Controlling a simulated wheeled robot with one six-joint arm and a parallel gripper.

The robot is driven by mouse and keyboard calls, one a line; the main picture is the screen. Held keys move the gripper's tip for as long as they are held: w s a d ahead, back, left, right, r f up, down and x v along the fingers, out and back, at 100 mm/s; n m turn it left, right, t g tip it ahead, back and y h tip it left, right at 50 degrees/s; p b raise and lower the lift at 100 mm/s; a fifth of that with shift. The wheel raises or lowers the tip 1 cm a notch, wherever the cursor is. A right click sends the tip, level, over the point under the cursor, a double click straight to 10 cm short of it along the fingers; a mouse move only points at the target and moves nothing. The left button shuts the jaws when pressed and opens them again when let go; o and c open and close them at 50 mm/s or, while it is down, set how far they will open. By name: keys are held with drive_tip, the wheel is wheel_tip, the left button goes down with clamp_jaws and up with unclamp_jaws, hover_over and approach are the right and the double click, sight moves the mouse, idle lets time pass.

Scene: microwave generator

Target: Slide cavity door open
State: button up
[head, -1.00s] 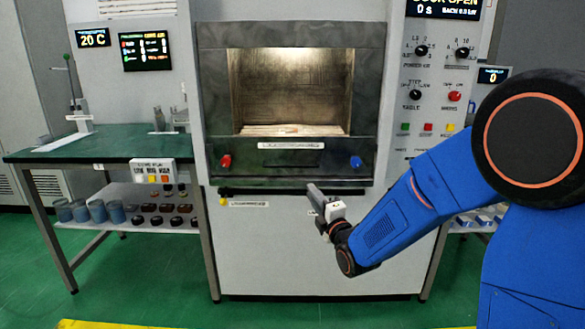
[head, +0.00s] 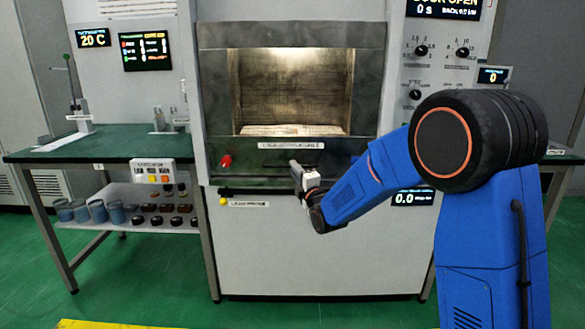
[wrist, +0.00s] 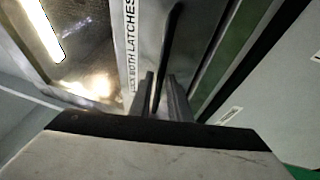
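The dark grey cavity door frame (head: 212,100) is on the front of the machine in the head view, around a lit cavity (head: 290,90). A dark bar handle (wrist: 172,40) shows in the wrist view beside a label strip about both latches (wrist: 131,50). My gripper (head: 295,166) is at the lower part of the door, just below its label. In the wrist view the fingers of my gripper (wrist: 161,88) lie on either side of the bar. I cannot tell whether they press on it.
A red latch knob (head: 225,161) is at the door's lower left; the lower right is behind my arm. A yellow knob (head: 223,201) is below the door. A green-topped bench (head: 110,147) stands at left. A control panel (head: 440,50) is at right.

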drive_tip(key=shift+x, duration=1.25)
clamp_jaws()
drive_tip(key=shift+r, duration=0.1)
